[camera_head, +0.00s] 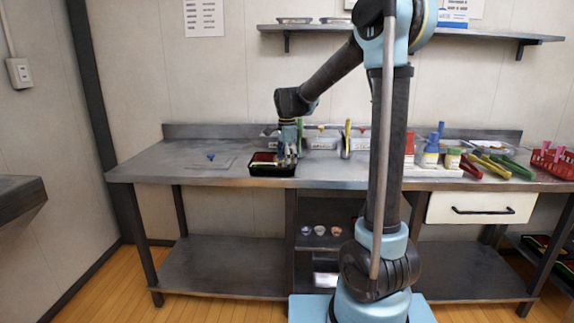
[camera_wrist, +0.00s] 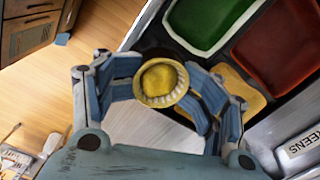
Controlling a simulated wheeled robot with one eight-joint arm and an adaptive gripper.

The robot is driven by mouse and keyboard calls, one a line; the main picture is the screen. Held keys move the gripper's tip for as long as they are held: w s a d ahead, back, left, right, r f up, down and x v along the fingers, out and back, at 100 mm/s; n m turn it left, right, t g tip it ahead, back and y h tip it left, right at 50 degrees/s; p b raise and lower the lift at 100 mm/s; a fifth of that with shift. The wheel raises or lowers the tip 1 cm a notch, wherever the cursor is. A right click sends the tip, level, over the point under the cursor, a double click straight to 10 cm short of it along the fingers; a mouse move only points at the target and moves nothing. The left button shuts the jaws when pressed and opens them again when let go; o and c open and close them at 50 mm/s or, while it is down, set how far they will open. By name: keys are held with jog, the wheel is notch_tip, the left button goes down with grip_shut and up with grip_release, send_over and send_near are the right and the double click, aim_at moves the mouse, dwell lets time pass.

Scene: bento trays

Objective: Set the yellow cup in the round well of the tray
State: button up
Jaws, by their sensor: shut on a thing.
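The yellow cup (camera_wrist: 160,82), with a pale fluted rim and yellow contents, is held between the blue fingers of my gripper (camera_wrist: 163,90) in the wrist view. My gripper (camera_head: 287,159) is at the right part of the black tray (camera_head: 270,172) in the head view. The tray (camera_wrist: 233,48) has a green compartment (camera_wrist: 207,22) and a red compartment (camera_wrist: 278,47) in the wrist view. A yellow-orange patch (camera_wrist: 241,92) lies beside the right finger. The round well cannot be made out, and the cup's height above the tray is unclear.
Pale bins (camera_head: 322,139) stand behind, with an upright yellow-handled utensil (camera_head: 347,135). Bottles (camera_head: 431,151) and a red basket (camera_head: 553,160) are at the right. A GREENS label (camera_wrist: 301,143) shows near the tray.

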jog(key=shift+a+f, duration=0.1)
jog(key=shift+f, duration=0.1)
jog(key=o, duration=1.2)
notch_tip(320, 180, up, 11)
jog(key=s+d+f+n, duration=0.2)
jog(key=s+d+n, duration=0.2)
jog(key=s+d, duration=0.5)
jog(key=s+d+f+n, duration=0.3)
jog(key=s+d+f, duration=0.1)
jog(key=s+f, duration=0.2)
jog(key=s+d+f+n+t, duration=0.1)
jog(key=s+d+f+n, duration=0.2)
jog(key=s+f, duration=0.3)
jog(key=s+d+f+n+t, duration=0.1)
jog(key=s+d+f+n, duration=0.3)
jog(key=s+f, duration=0.3)
jog(key=shift+s+d, duration=0.3)
jog(key=shift+s, duration=0.35)
jog(key=shift+s+d, duration=0.3)
jog(key=shift+s, duration=0.4)
jog(key=shift+s+d, duration=0.3)
jog(key=shift+s, duration=0.35)
